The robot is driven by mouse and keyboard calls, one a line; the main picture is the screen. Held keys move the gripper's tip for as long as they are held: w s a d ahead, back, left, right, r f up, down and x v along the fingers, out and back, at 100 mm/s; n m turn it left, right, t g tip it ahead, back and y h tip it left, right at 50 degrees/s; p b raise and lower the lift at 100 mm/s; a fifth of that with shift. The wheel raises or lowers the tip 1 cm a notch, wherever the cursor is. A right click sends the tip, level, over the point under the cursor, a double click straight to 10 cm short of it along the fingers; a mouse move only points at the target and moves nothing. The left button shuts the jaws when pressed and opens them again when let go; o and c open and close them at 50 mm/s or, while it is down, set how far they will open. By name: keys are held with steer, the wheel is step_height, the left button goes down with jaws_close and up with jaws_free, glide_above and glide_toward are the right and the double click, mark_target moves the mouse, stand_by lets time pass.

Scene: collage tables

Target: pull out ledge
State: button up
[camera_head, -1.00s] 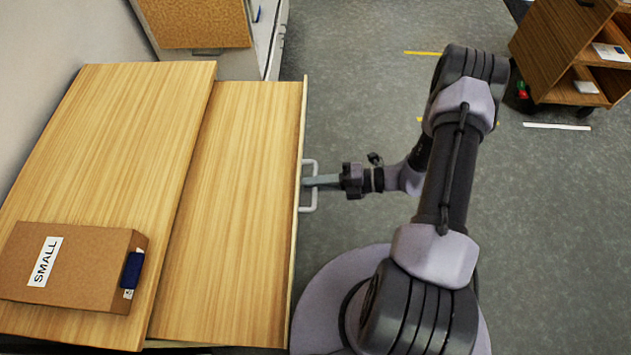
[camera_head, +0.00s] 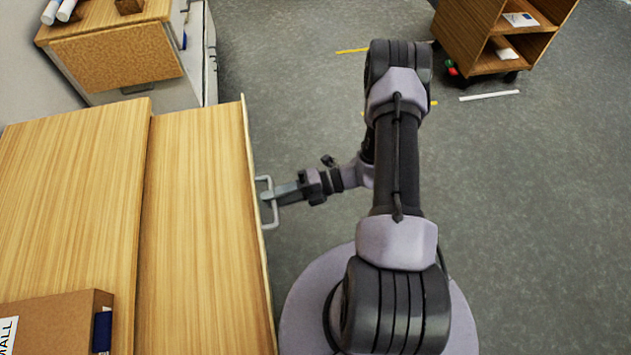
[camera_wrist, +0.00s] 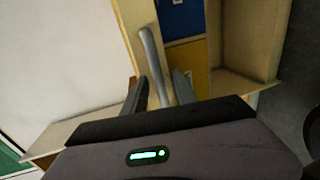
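The pale wooden ledge (camera_head: 195,210) is out to the right from under the wooden table top (camera_head: 85,190), with a wide strip of its surface showing. A grey bar handle (camera_head: 276,215) stands on its right edge. My gripper (camera_head: 272,194) reaches it from the right. In the wrist view the handle (camera_wrist: 149,45) runs between the two fingers of my gripper (camera_wrist: 157,82).
A brown box (camera_head: 55,325) with a dark blue item (camera_head: 102,332) lies on the table top. A cabinet (camera_head: 120,65) stands behind the table. A wooden cart (camera_head: 500,35) is at the far right.

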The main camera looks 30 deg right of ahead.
steer(key=p+v, duration=0.3)
steer(key=v, duration=1.3)
steer(key=shift+d, duration=0.35)
steer(key=shift+r, duration=0.1)
